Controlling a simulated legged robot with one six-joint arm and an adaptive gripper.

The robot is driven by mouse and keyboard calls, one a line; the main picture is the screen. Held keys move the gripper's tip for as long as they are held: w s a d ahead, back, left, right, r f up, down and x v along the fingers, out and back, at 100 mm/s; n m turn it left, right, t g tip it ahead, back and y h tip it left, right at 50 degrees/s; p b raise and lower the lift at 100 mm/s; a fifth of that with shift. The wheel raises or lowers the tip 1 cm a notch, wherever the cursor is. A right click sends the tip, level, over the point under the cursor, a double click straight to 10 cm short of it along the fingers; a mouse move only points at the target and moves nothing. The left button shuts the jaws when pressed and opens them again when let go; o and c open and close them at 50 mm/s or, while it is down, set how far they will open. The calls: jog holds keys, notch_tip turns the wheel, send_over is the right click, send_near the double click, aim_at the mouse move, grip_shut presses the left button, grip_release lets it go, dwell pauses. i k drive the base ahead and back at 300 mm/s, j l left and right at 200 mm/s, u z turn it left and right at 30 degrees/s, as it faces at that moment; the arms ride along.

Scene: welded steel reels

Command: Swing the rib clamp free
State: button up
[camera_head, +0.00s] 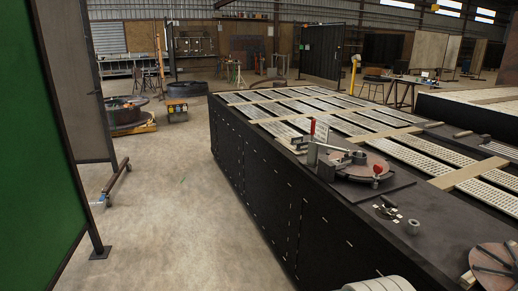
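A clamp fixture stands near the left edge of the long black bench. It has an upright red handle (312,127), a metal clamp arm (338,157) reaching right, and a red knob (377,169) at its right side. I take this to be the rib clamp. The arm lies over a round brownish reel disc (362,165) on a dark plate. At this size I cannot tell whether the clamp touches the disc or is locked. My gripper is not in view.
The black bench (258,170) has slotted pale panels on top. Small metal parts (388,212), a short cylinder (412,227) and a second ribbed disc (493,265) lie nearer. A green screen (35,140) stands left. The concrete floor (180,215) between is clear.

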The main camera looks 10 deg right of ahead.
aim_at(313, 126)
jog(key=i+j+z, duration=0.5)
jog(key=j, duration=0.15)
jog(key=i+j+z, duration=0.25)
jog(key=j, duration=0.15)
jog(key=j+z, duration=0.25)
jog(key=j, duration=0.15)
jog(key=i, duration=0.05)
